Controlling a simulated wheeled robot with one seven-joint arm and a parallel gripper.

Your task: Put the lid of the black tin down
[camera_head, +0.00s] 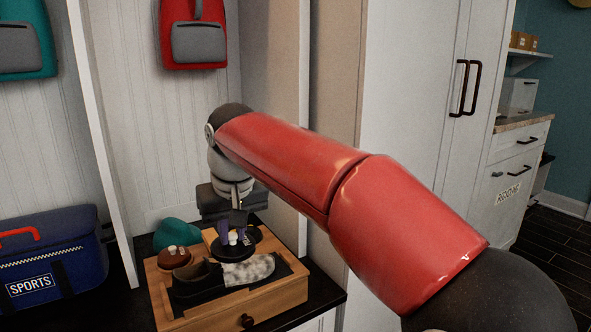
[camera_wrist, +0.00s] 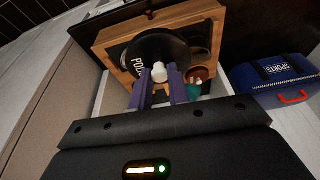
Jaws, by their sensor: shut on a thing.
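My gripper (camera_head: 238,236) is above the wooden box, pointing down. Its purple fingers are shut on the white knob of a round black lid, seen in the wrist view between the fingertips (camera_wrist: 159,78). The black lid (camera_wrist: 158,48) has part of a white word on it. In the head view the lid (camera_head: 236,254) hangs level over the middle of the box; I cannot tell whether it touches anything below. The black tin's body is not clearly seen; a dark round shape (camera_head: 254,234) shows just behind the lid.
A blue sports bag (camera_head: 50,262) stands left. A dark counter strip (camera_head: 325,291) is bare at right.

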